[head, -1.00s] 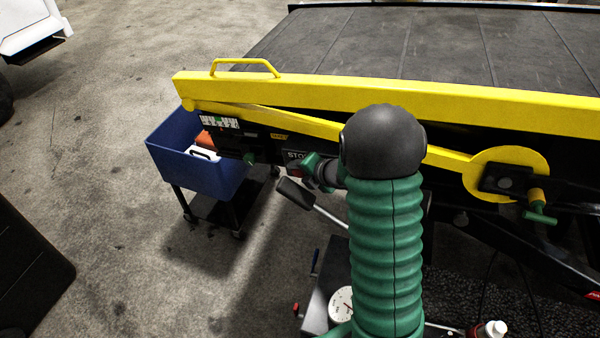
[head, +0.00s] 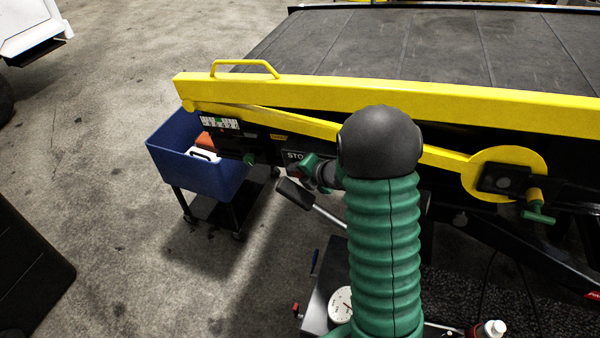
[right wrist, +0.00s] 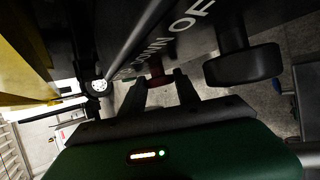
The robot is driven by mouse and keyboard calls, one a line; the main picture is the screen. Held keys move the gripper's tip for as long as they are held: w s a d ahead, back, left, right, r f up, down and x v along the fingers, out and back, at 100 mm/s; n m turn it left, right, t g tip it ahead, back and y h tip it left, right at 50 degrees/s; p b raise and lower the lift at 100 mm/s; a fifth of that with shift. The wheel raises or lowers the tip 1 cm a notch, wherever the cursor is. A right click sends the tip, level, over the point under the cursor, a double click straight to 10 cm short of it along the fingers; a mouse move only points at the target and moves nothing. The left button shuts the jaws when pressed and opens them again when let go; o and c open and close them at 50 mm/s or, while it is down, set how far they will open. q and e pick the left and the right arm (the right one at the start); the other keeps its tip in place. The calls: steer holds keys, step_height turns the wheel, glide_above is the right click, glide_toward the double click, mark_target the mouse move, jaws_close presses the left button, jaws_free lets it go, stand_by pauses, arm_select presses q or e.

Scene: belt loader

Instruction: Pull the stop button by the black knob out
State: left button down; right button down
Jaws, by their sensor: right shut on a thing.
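The stop button (right wrist: 156,73) shows as a dark red piece between the fingertips of my right gripper (right wrist: 160,82) in the right wrist view. The two fingers stand on either side of it, shut on it. The button's black knob cannot be told apart from the dark fingers. In the head view my right gripper (head: 301,171) is at the dark side panel, just below the partly covered STOP label (head: 293,155). My own green and black arm hides much of the panel to the right. My left gripper is not in view.
A black-ended lever (head: 295,193) sticks out just below the gripper. The yellow rail (head: 400,98) of the belt loader runs above. A blue bin (head: 195,172) on a cart stands to the left. A gauge (head: 341,303) lies below.

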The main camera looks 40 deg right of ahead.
steer(key=shift+s+a+f+b, duration=0.25)
steer(key=shift+s+a+b, duration=0.05)
steer(key=shift+b, duration=0.1)
steer(key=shift+s+a+r, duration=0.2)
steer(key=shift+a, duration=0.35)
steer(key=c, duration=1.2)
jaws_free()
arm_select(q)
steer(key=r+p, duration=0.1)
steer(key=p, duration=0.1)
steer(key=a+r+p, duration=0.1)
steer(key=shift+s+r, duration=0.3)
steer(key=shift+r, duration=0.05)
arm_select(e)
steer(key=v, duration=1.7)
steer(key=shift+s+d, duration=0.1)
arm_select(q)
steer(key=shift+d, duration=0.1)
arm_select(e)
steer(key=shift+d, duration=0.1)
